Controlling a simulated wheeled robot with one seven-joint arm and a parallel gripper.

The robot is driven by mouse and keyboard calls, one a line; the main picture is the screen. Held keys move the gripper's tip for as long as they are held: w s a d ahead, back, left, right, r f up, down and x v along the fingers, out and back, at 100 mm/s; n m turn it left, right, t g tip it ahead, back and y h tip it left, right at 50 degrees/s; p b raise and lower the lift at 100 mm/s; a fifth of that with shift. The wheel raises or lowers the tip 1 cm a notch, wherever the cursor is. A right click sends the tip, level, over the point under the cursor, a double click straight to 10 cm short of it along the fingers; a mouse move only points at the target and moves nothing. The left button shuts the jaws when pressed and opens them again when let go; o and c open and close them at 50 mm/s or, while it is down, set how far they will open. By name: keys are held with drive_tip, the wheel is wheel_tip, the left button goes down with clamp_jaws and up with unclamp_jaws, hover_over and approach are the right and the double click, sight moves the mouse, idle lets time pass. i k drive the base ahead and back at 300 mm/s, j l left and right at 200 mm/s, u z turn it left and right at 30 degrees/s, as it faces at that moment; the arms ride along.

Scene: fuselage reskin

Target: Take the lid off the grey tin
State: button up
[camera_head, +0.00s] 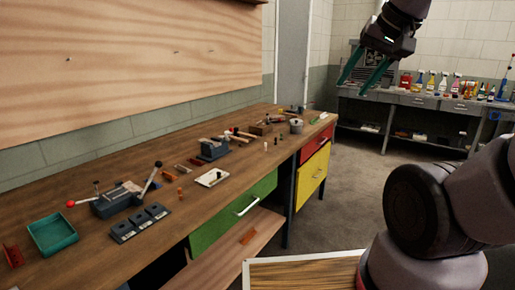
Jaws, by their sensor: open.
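The grey tin (296,126) is a small round grey thing near the far end of the wooden workbench (100,213). It is too small in the picture to make out its lid clearly. My gripper (360,78) hangs in the air at the upper right, with its two green fingers apart and nothing between them. It is well apart from the tin, to the right of it and above it in the picture.
The bench also holds a teal tray (53,234), a dark vise (213,149), a white tray (212,177) and several small tools. Green (233,210) and yellow (312,177) drawers sit below. Bottles stand on a back shelf (420,100). Floor between is clear.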

sight(296, 123)
drive_tip(key=i+l+z, duration=0.2)
drive_tip(key=i, duration=0.65)
drive_tip(key=i+l+u, duration=0.4)
drive_tip(key=i+l, duration=0.15)
drive_tip(key=i, duration=0.15)
drive_tip(key=i+l+u, duration=0.4)
drive_tip(key=i+l, duration=0.25)
drive_tip(key=l, duration=0.1)
